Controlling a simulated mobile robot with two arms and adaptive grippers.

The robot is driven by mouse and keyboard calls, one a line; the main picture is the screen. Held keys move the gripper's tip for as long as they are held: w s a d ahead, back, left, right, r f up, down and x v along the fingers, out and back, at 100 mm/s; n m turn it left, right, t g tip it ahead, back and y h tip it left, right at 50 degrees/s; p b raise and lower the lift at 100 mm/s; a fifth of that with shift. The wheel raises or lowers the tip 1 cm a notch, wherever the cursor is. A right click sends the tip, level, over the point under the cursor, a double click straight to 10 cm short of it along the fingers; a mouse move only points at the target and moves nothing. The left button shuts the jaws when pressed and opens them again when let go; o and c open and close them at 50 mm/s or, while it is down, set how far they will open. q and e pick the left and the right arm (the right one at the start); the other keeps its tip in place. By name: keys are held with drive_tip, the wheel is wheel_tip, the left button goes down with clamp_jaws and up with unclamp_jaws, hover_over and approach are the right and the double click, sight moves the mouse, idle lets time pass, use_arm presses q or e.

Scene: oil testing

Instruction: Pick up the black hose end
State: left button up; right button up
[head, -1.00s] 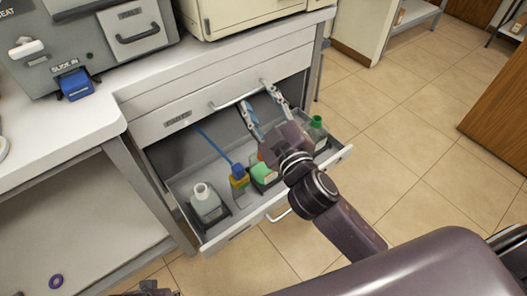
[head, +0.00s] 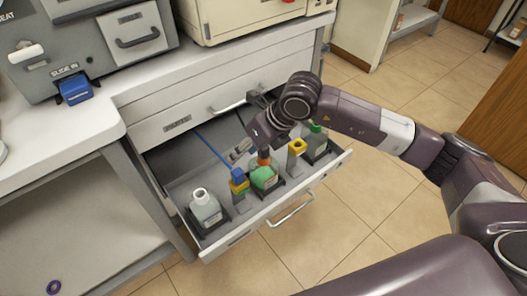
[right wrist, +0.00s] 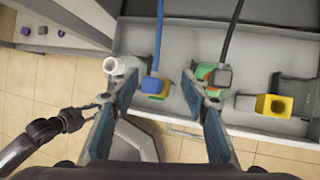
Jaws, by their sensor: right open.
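The black hose end (right wrist: 222,77) sits at the top of the green bottle (right wrist: 203,72) in the right wrist view, its black hose running up. In the head view I cannot make out the hose end; the green bottle (head: 264,177) stands in the open drawer. My right gripper (right wrist: 164,74) is open and empty over the drawer, with the blue hose end (right wrist: 151,84) between its fingers' lines and the black one just right of them.
The open drawer (head: 262,219) also holds a white bottle (head: 205,208), a yellow holder (head: 239,187) under the blue hose end, an empty yellow holder (head: 296,150) and a green-capped bottle (head: 315,141). The counter (head: 75,130) overhangs on the left. Clear floor lies to the right.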

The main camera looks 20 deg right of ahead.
sight(263, 149)
drive_tip(key=w+d+h, duration=0.2)
drive_tip(key=d+h, duration=0.1)
drive_tip(key=d, duration=0.5)
drive_tip(key=shift+m, duration=0.3)
drive_tip(key=x, duration=0.8)
drive_tip(key=shift+w+r, duration=0.1)
drive_tip(key=shift+w, duration=0.3)
drive_tip(key=shift+t, duration=0.3)
clamp_jaws()
